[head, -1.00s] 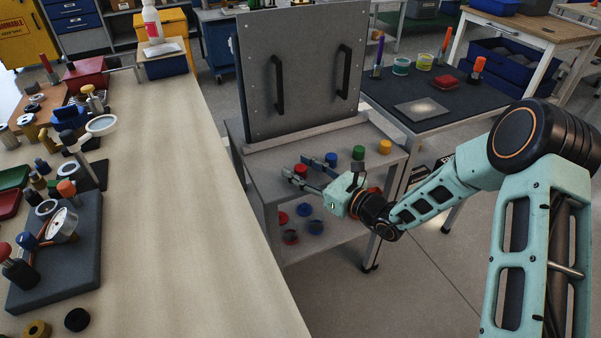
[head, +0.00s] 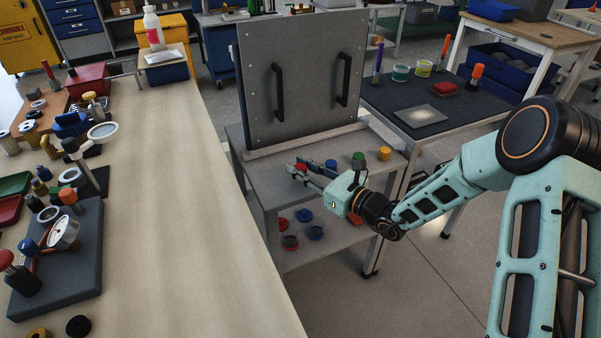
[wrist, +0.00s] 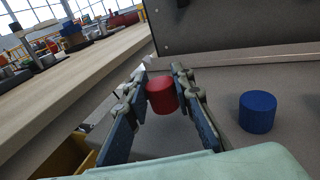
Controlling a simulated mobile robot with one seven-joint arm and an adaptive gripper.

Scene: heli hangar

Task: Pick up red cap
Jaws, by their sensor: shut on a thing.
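The red cap (wrist: 162,95) is a short cylinder on the grey cart's upper shelf, beneath the upright panel. In the wrist view it sits between the two fingers of my gripper (wrist: 160,88), which touch its sides. In the head view my gripper (head: 300,167) reaches in from the right, and the red cap (head: 302,167) shows partly behind the fingers. I cannot tell whether the cap is clear of the shelf.
A blue cap (wrist: 257,112) stands just right of my gripper. Green (head: 358,156) and yellow (head: 384,153) caps stand further right. A grey panel (head: 300,75) with two black handles rises behind. A long workbench (head: 180,200) lies to the left.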

